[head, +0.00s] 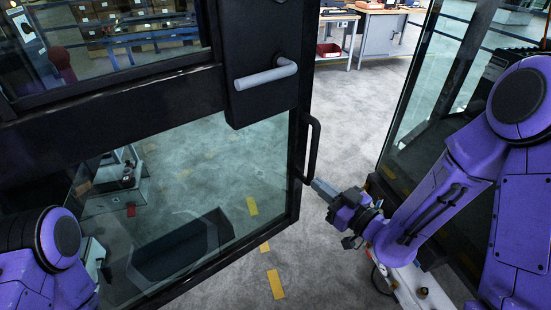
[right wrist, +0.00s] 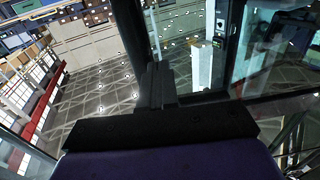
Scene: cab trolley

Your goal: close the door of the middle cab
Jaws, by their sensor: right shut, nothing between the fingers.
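The cab door (head: 150,95) fills the left of the head view, a black frame with glass panes. A grey lever handle (head: 265,76) sits on its black lock plate, and a black pull handle (head: 315,145) runs along its right edge. The door stands open, with a wide gap of floor between its edge and the glass side at right. My right gripper (head: 320,187) is shut and empty, its tip close to the door edge just below the pull handle; I cannot tell if it touches. Its closed fingers (right wrist: 156,84) show in the right wrist view. My left gripper is out of view.
A glazed panel with a dark frame (head: 408,95) stands at right, behind my right arm. Beyond the gap are open grey floor and workbenches (head: 383,32). Yellow marks (head: 275,284) lie on the floor below the door edge.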

